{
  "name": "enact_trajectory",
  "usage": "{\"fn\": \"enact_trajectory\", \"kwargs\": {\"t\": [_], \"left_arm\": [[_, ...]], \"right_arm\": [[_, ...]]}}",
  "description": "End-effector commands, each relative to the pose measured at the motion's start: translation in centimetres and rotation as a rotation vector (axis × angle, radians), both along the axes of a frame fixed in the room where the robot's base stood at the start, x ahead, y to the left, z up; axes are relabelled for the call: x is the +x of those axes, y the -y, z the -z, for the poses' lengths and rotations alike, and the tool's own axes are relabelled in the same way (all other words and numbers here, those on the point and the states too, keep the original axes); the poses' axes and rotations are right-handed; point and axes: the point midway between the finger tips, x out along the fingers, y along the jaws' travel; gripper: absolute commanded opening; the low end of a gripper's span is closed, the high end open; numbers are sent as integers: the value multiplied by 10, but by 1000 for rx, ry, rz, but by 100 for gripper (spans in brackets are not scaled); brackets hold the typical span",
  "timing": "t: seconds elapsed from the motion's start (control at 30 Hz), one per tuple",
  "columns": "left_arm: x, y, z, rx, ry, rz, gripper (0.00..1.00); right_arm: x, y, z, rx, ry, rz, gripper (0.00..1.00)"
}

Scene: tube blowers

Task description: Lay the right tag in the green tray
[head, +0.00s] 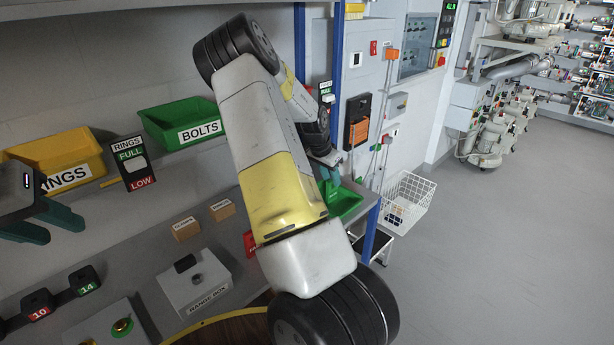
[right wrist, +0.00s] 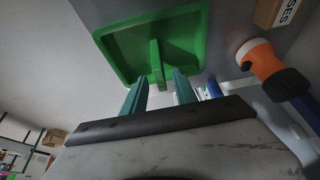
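The green tray (head: 345,202) is at the right end of the bench, partly hidden by my right arm. It fills the top of the right wrist view (right wrist: 125,45). My right gripper (right wrist: 160,78) is at the tray's near edge, its two teal fingers apart. A narrow green strip (right wrist: 156,62) shows between and beyond the fingertips; I cannot tell whether it is part of the tray or a tag. No clear tag shows in the grip. My left gripper (head: 45,225) is open and empty at the far left, over the bench.
A yellow RINGS bin (head: 62,152), a green BOLTS bin (head: 180,118) and a RINGS sign (head: 130,163) stand at the back. A range box (head: 195,282) and small labelled blocks (head: 186,229) stand on the bench. An orange-black cylinder (right wrist: 262,60) is beside the tray.

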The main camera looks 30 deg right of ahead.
Motion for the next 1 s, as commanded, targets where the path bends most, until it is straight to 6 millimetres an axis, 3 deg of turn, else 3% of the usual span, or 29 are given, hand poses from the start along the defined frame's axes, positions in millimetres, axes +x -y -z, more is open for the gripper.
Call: {"fn": "enact_trajectory", "kwargs": {"t": [0.1,0.23,0.43,0.53,0.77,1.0], "left_arm": [[0,0,0,0,0,0,36],[0,0,0,0,0,0,36],[0,0,0,0,0,0,36],[0,0,0,0,0,0,36],[0,0,0,0,0,0,36],[0,0,0,0,0,0,36]], "right_arm": [[-1,-10,-25,0,3,-2,34],[-4,-18,-43,0,3,-2,34],[-8,-26,-57,14,2,-6,34],[-14,-41,-61,67,9,-34,34],[-37,-124,-93,285,61,-239,34],[-79,-215,-158,407,145,-568,34]]}}
